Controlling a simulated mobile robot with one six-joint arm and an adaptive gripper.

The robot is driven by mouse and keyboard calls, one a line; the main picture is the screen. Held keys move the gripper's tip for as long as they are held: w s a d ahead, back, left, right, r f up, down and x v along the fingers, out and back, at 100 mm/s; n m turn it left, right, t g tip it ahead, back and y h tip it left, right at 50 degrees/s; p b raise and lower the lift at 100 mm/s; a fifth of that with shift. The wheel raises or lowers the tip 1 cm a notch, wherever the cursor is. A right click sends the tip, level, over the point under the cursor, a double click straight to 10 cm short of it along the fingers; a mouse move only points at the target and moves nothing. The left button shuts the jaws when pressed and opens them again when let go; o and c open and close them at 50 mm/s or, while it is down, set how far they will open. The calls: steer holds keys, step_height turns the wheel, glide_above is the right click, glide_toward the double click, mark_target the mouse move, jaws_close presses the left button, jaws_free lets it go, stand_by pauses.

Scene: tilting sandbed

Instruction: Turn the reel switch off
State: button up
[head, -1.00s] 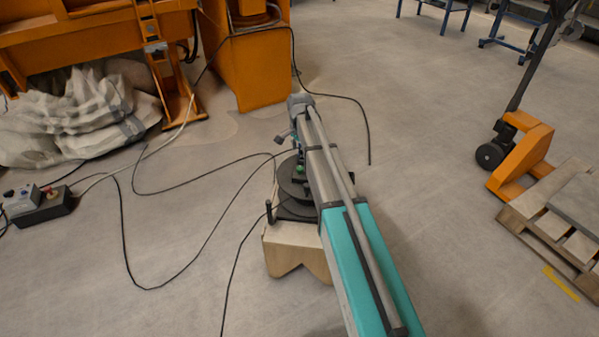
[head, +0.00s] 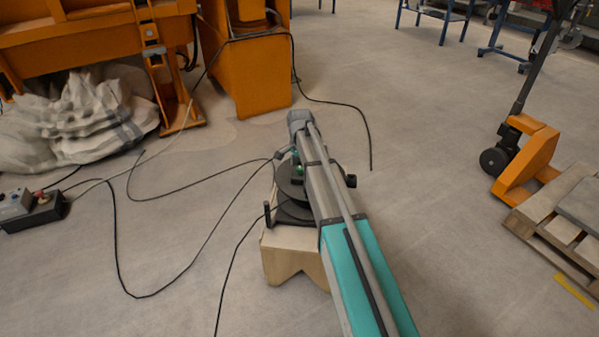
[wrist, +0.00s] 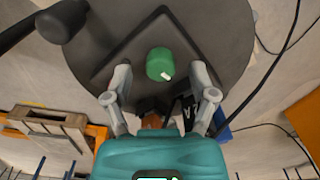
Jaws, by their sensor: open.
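The reel is a dark round drum; its face (wrist: 225,35) fills the top of the wrist view. The reel switch is a green round knob (wrist: 159,63) with a white mark at its lower right edge, on a raised dark panel. My gripper (wrist: 161,75) is open, its two grey fingers on either side of the knob, with gaps between them and it. I cannot tell how close the fingertips are to the panel. In the head view the reel (head: 291,182) is partly hidden behind my arm, and the gripper cannot be made out there.
The reel stands on a wooden block (head: 283,262). Black cables (head: 215,225) run over the floor to its left. A control box (head: 38,212) and white sacks (head: 70,130) lie at left, orange machinery (head: 258,75) behind. An orange pallet truck (head: 527,165) and a pallet (head: 560,225) stand at right.

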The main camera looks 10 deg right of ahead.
steer(key=shift+f, duration=0.35)
jaws_close()
stand_by(0.4)
